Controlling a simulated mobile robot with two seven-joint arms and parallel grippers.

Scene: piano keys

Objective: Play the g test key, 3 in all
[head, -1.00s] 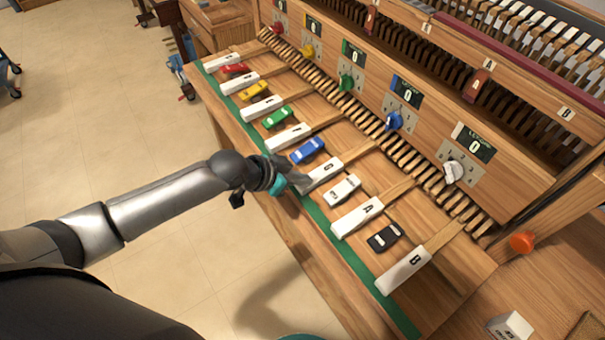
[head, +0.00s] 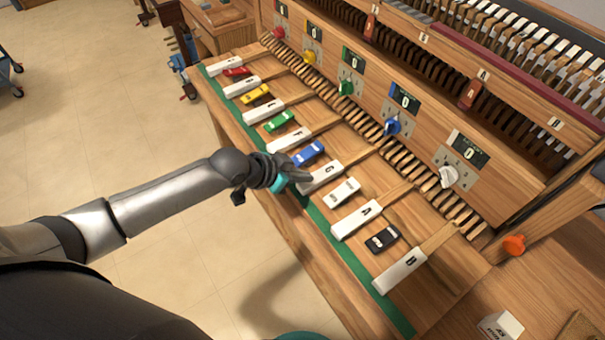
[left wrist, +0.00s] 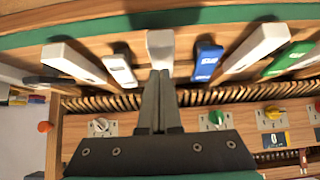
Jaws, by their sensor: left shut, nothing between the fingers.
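The white G test key (head: 321,176) lies in the row of lettered keys, between the blue block and a white block. It also shows in the left wrist view (left wrist: 160,45), straight beyond my fingertips. My left gripper (head: 303,175) is shut and empty, with its fingers over the front part of the G key. In the left wrist view the dark fingers (left wrist: 160,80) overlap the key's image. I cannot tell whether the tips touch the key or hover just above it. My right gripper is not in view.
Neighbouring white keys include the A key (head: 356,220) and the F key (head: 290,139). Small car-like blocks, such as the blue one (head: 308,154) and white one (head: 342,192), sit between keys. Counters with knobs, like the blue knob (head: 392,126), line the panel behind.

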